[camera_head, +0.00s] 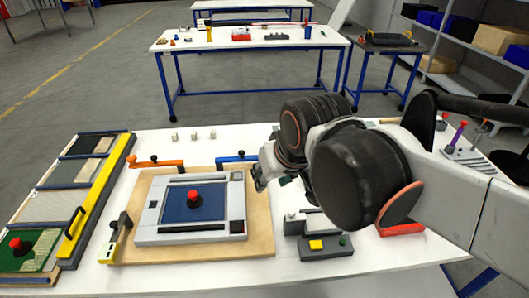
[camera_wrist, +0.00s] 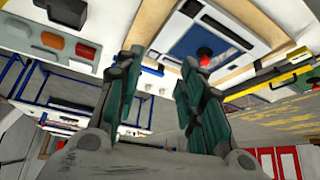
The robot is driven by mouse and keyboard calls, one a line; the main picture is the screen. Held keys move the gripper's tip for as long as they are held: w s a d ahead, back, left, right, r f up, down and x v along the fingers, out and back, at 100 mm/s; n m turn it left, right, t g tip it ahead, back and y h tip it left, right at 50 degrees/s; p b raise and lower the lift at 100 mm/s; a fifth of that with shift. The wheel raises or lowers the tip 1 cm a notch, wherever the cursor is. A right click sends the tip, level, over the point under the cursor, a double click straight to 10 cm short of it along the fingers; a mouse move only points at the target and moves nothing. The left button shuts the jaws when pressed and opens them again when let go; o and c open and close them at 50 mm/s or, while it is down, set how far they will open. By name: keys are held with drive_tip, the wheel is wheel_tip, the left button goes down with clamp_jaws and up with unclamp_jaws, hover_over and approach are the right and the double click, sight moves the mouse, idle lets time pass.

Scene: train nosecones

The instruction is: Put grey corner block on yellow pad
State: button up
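A light grey square frame (camera_head: 150,237) surrounds a blue panel (camera_head: 178,208) with a red knob (camera_head: 193,197). A small grey block (camera_head: 237,176) sits at the frame's far right corner and may be the grey corner block; I cannot tell for sure. A yellow pad (camera_head: 316,244) lies on a dark grey box right of the board. My gripper (camera_head: 259,180) is above the board's right edge, partly hidden by my arm. In the wrist view its two fingers (camera_wrist: 159,72) are apart with nothing between them. The blue panel (camera_wrist: 184,42) also shows there.
A black block (camera_head: 237,227) sits at the frame's near right corner. Orange (camera_head: 160,163) and blue (camera_head: 236,158) clamps stand behind the board. A yellow-edged rack (camera_head: 97,200) is at left. Bare white tabletop (camera_head: 180,280) lies in front.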

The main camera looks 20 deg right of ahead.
drive_tip(key=shift+t, duration=0.5)
drive_tip(key=s, duration=0.1)
drive_tip(key=s+f, duration=0.2)
drive_tip(key=shift+s, duration=0.4)
